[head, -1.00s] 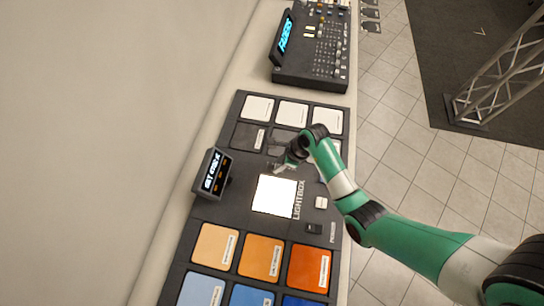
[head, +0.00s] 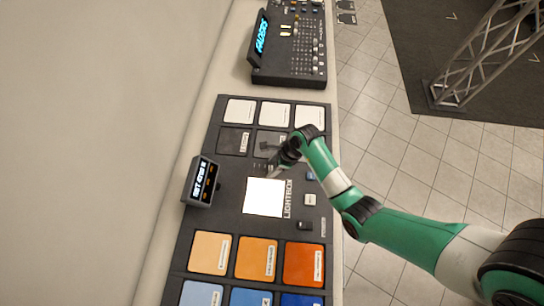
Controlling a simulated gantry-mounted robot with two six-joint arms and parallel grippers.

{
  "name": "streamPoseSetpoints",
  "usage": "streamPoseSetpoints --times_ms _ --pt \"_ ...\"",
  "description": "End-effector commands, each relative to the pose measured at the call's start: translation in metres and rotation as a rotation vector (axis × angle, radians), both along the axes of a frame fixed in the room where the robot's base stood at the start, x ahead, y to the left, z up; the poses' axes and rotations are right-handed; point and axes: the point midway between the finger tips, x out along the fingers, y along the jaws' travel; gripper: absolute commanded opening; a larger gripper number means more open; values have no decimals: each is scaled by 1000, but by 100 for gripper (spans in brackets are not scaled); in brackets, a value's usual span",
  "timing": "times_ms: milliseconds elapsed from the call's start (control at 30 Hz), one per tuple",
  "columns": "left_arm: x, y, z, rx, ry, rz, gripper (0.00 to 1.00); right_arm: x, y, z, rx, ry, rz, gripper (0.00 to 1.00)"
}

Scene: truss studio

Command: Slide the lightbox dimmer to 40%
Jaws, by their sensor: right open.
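The lightbox (head: 264,197) is a bright white lit square in the dark panel (head: 228,187), with a "LIGHTBOX" label along its right side. My right gripper (head: 266,172) is open at the upper edge of the lit square, close to the panel. I cannot tell whether it touches anything. The dimmer slider is not clearly seen; small marks (head: 258,166) show beside the fingertips, and the gripper and arm cover part of that area. A small tilted display (head: 202,181) stands at the panel's left edge, its text too small to read surely. My left gripper is not in view.
Coloured swatches (head: 257,258) lie below the lightbox and white ones (head: 275,114) above. A light switch (head: 310,200) and a dark one (head: 305,225) sit to its right. A fader console (head: 290,45) stands at the back. A truss (head: 470,60) stands on the floor.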

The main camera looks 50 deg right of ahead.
Motion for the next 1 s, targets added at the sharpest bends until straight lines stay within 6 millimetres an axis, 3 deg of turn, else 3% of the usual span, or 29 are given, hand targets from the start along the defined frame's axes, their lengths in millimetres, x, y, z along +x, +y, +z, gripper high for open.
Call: streamPoseSetpoints --times_ms 500,667,1000 --pt "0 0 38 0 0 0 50 -32 -21 96 0 -2 -2 60" --pt "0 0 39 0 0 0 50 -37 -24 105 0 0 -1 60" --pt "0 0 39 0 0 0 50 -37 -23 105 0 0 0 60"
